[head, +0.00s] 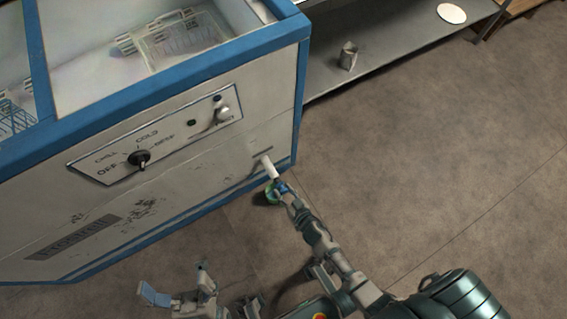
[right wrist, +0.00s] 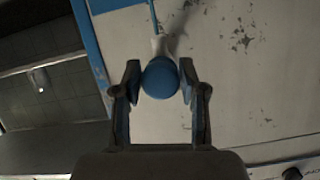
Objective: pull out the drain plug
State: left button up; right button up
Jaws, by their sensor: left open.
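The drain plug is a round blue knob (right wrist: 160,78) at the end of the white drain pipe (head: 268,167) low on the freezer's front. My right gripper (head: 279,191) is at the pipe's end in the head view. In the right wrist view its two fingers (right wrist: 160,72) sit on either side of the blue knob and appear closed against it. The white pipe (right wrist: 157,44) shows just beyond the knob. My left gripper (head: 178,289) is open and empty near the bottom of the head view, apart from the freezer.
The white and blue chest freezer (head: 200,150) fills the left side, with a control panel (head: 155,138) and wire baskets (head: 180,42) inside. The floor (head: 430,150) to the right is clear.

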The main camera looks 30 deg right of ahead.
jog(key=shift+o, duration=1.1)
jog(key=v, duration=1.2)
dwell(0.7)
